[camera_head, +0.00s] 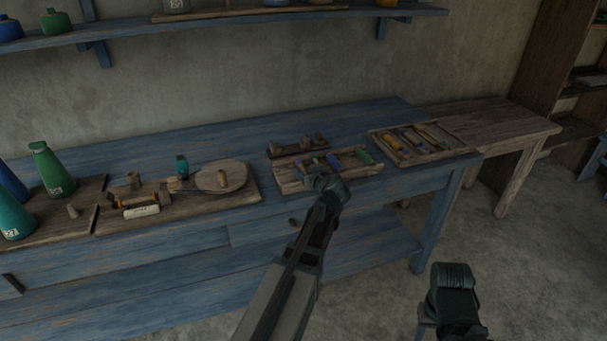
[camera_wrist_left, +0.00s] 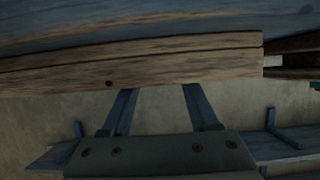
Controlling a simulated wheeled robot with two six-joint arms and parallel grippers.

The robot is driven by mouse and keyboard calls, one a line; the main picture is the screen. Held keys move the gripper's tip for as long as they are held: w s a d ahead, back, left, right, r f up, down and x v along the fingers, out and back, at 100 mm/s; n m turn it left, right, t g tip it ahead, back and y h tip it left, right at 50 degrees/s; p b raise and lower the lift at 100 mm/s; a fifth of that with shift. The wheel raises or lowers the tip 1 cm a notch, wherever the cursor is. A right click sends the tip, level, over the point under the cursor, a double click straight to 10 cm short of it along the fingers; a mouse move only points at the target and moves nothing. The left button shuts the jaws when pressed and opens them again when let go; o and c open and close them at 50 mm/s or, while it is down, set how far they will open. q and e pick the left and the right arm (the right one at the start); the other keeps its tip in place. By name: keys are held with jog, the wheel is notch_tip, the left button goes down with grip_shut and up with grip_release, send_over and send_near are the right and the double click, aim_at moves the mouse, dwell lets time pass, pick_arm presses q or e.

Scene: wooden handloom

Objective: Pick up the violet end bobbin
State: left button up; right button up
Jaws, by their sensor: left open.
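The bobbin tray (camera_head: 290,187), a wooden rack, lies at the front edge of the blue bench. It holds small coloured bobbins: a blue one (camera_head: 333,161), a green one (camera_head: 365,156) and a yellow-orange one (camera_head: 306,169). I cannot pick out the violet end bobbin for sure; my gripper covers part of the tray. My left gripper (camera_head: 324,180) is over the tray's front side. In the left wrist view its two fingers (camera_wrist_left: 162,92) are apart with nothing between them, facing a wooden plank (camera_wrist_left: 130,62). My right gripper (camera_head: 452,285) hangs low at right, away from the bench; its jaws are unclear.
A small dark rack (camera_head: 297,149) stands behind the tray. A tool tray (camera_head: 440,154) is to its right. A board with a paddle-like tool (camera_head: 222,177) lies left, and green and blue bottles (camera_head: 50,168) stand farther left. The bench top (camera_head: 250,138) is clear behind them.

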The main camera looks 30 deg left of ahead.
pick_arm(q)
jog(key=shift+x, duration=1.1)
jog(key=shift+s+d, duration=0.1)
pick_arm(e)
jog(key=shift+f, duration=0.35)
pick_arm(q)
grip_shut()
jog(key=shift+r, duration=0.15)
pick_arm(e)
jog(key=shift+r, duration=0.1)
